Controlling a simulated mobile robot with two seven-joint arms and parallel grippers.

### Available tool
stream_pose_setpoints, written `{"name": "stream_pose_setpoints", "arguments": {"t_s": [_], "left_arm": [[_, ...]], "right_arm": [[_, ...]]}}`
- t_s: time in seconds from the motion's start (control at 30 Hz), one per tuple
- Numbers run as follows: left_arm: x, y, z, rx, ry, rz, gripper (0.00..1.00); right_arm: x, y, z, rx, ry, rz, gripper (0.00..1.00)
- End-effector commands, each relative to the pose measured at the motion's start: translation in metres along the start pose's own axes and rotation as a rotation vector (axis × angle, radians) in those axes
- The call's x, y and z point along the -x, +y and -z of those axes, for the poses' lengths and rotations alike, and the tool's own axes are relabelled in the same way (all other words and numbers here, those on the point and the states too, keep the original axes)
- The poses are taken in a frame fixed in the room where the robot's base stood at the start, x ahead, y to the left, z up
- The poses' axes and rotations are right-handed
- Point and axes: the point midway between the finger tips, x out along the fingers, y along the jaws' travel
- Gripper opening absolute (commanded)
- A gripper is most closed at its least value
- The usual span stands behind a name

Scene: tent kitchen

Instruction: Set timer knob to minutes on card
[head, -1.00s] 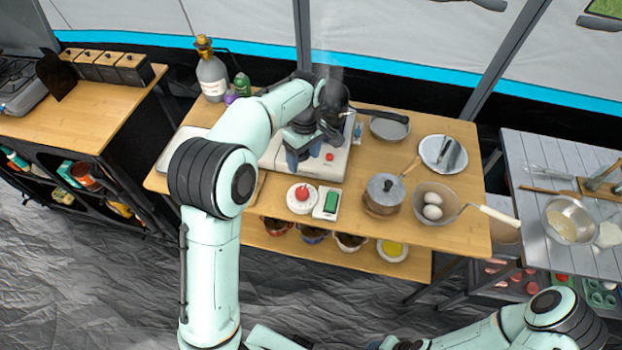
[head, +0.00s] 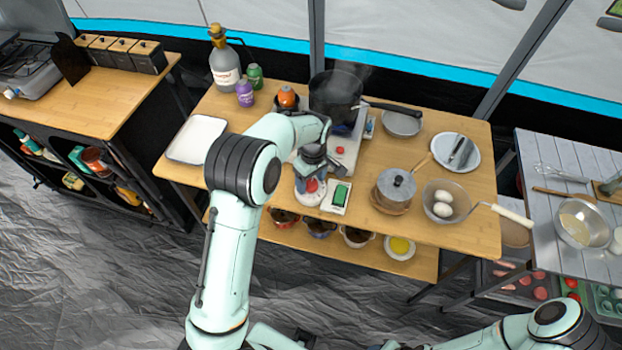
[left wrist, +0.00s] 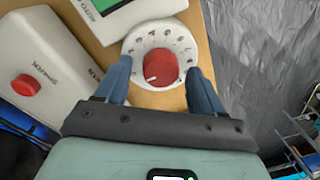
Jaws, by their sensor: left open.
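The timer (head: 309,196) is a white round dial with a red knob, near the front edge of the wooden table. In the left wrist view the red knob (left wrist: 160,68) sits in the middle of the numbered dial (left wrist: 136,45), with a white pointer line toward the lower left. My left gripper (left wrist: 160,75) is open, its blue fingers on either side of the knob; contact cannot be told. It also shows in the head view (head: 318,183), partly covering the timer. A white-framed green panel (head: 340,195), possibly the card, lies just right of the timer; its print is unreadable.
A white stove (head: 346,155) with a red button stands behind the timer, bearing a steaming dark pot (head: 335,97). A lidded saucepan (head: 396,187) and a bowl of eggs (head: 446,202) stand to the right. A white tray (head: 197,139) lies at the left.

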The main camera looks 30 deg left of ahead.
Motion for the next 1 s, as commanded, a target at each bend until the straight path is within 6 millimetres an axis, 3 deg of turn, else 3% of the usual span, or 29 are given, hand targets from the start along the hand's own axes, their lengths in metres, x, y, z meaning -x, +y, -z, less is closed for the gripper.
{"name": "stream_pose_setpoints", "arguments": {"t_s": [0.1,0.3,0.67,1.0], "left_arm": [[0.0001,0.0,0.0,0.0,0.0,0.0,0.68],[0.0002,-0.0001,0.0,0.0,0.0,0.001,0.12],[0.0005,-0.0001,0.0002,-0.046,0.003,0.001,0.12],[0.0007,0.0002,0.0001,-0.279,0.017,0.002,0.12]], "right_arm": [[0.0001,0.0,0.0001,0.0,0.0,0.0,0.43],[0.0001,0.0,0.0001,0.0,0.0,0.0,0.43],[0.0005,-0.0002,0.0003,0.0,0.0,0.0,0.43],[0.0016,-0.0009,0.0009,0.0,0.001,0.0,0.43]]}}
